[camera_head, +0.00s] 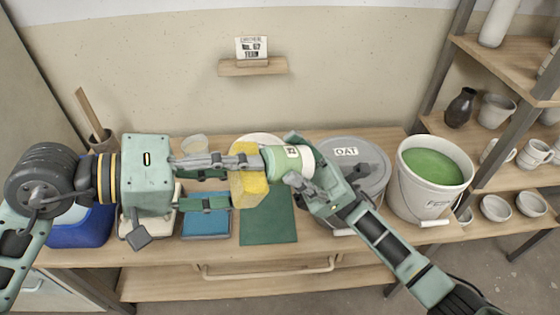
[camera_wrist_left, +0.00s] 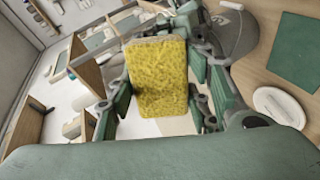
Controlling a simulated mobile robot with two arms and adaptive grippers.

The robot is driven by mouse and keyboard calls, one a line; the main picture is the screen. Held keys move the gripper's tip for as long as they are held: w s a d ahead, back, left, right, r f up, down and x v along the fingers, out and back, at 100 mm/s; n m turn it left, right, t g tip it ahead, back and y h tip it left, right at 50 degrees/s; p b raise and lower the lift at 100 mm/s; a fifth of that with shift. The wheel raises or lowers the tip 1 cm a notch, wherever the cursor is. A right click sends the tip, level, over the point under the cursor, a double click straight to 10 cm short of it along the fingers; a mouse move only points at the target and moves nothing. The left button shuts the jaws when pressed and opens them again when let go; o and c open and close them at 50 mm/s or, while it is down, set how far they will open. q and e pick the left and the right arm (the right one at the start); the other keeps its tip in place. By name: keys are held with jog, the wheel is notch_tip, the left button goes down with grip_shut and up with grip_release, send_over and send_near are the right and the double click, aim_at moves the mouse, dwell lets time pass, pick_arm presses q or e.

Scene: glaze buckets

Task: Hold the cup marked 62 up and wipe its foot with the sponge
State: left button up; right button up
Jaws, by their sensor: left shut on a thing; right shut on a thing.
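The sponge (camera_head: 249,188) is a yellow block pinched between the fingers of my left gripper (camera_head: 240,181). It fills the middle of the left wrist view (camera_wrist_left: 157,78). The cup (camera_head: 273,161), green and white with a small dark mark, lies on its side in my right gripper (camera_head: 298,160), held above the table. The mark is too small to read surely. The cup's left end is right beside the sponge's upper right edge; I cannot tell whether they touch. Its far side and part of its wall are hidden by the right fingers.
Below are a green mat (camera_head: 268,222), a blue tray (camera_head: 206,222) and a lidded grey bucket (camera_head: 345,150) marked OAT. An open bucket (camera_head: 415,195) of green glaze stands at right. A card (camera_head: 251,47) stands on a wall ledge. Shelves with pottery are at far right.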

aim_at(265, 155)
pick_arm(q)
jog(key=shift+w+d+r, duration=0.1)
jog(key=shift+d+r, duration=0.1)
jog(key=shift+r, duration=0.45)
jog(key=shift+w+d+r, duration=0.1)
jog(key=shift+d+r, duration=0.1)
jog(key=shift+r, duration=0.4)
jog(key=shift+w+d+r, duration=0.1)
jog(key=shift+d+r, duration=0.1)
jog(key=shift+r, duration=0.45)
jog(key=shift+s+a+f, duration=0.1)
jog(key=shift+a+f, duration=0.1)
jog(key=shift+f, duration=0.45)
jog(key=shift+s+a+f, duration=0.1)
jog(key=shift+a+f, duration=0.15)
jog(key=shift+f, duration=0.35)
jog(key=shift+s+a+f, duration=0.1)
jog(key=shift+a+f, duration=0.1)
jog(key=shift+f, duration=0.45)
jog(key=s+a+r, duration=0.2)
jog(key=a, duration=1.6)
jog(key=shift+a+r, duration=0.15)
jog(key=shift+r, duration=0.05)
